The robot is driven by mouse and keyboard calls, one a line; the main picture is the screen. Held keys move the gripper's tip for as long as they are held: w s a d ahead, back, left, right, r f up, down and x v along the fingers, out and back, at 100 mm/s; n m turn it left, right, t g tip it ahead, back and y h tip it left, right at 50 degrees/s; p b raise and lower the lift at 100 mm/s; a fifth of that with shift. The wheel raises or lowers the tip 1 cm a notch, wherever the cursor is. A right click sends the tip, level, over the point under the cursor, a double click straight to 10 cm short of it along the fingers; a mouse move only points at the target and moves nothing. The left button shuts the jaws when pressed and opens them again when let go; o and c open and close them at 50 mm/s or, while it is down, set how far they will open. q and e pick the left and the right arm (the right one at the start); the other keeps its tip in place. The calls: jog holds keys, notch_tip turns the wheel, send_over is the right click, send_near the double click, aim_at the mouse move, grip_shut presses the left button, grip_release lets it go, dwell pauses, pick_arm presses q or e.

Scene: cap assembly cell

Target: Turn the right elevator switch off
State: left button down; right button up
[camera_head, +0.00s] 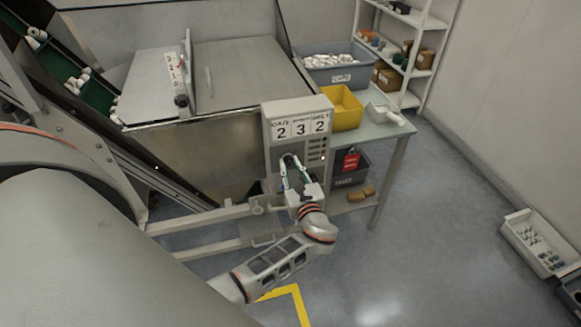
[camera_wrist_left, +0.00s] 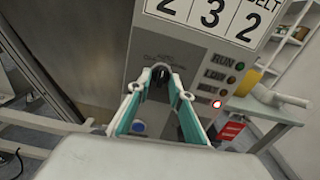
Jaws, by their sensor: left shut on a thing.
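A grey control panel (camera_head: 270,130) stands at the front of the machine and shows the digits 2 3 2. In the left wrist view the panel face (camera_wrist_left: 195,62) fills the middle. My left gripper (camera_head: 289,156) reaches up to the panel's lower front. In the left wrist view, my left gripper (camera_wrist_left: 160,78) has its fingertips shut around a small black switch knob (camera_wrist_left: 160,72). The small label above the knob is too blurred to read, and the knob's angle is mostly hidden by the fingertips. My right gripper is not in view.
Indicator lamps line the panel's right side; the lowest lamp (camera_wrist_left: 217,104) glows red and white. A blue button (camera_wrist_left: 139,126) sits below the knob. A yellow bin (camera_head: 343,108) stands on the side table (camera_head: 385,130) beside the panel.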

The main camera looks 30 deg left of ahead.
pick_arm(q)
jog(key=n+b, duration=0.2)
jog(key=n, duration=0.1)
jog(key=shift+f, duration=0.2)
jog(key=n+b, duration=0.1)
jog(key=n, duration=0.1)
jog(key=n+b, duration=0.2)
jog(key=n, duration=0.1)
jog(key=shift+w+d+r+n, duration=0.1)
jog(key=shift+w+r+n, duration=0.05)
jog(key=shift+r+n, duration=0.15)
jog(key=c, duration=2)
grip_release()
jog(key=shift+o, duration=0.8)
jog(key=v, duration=0.7)
jog(key=shift+d, duration=0.2)
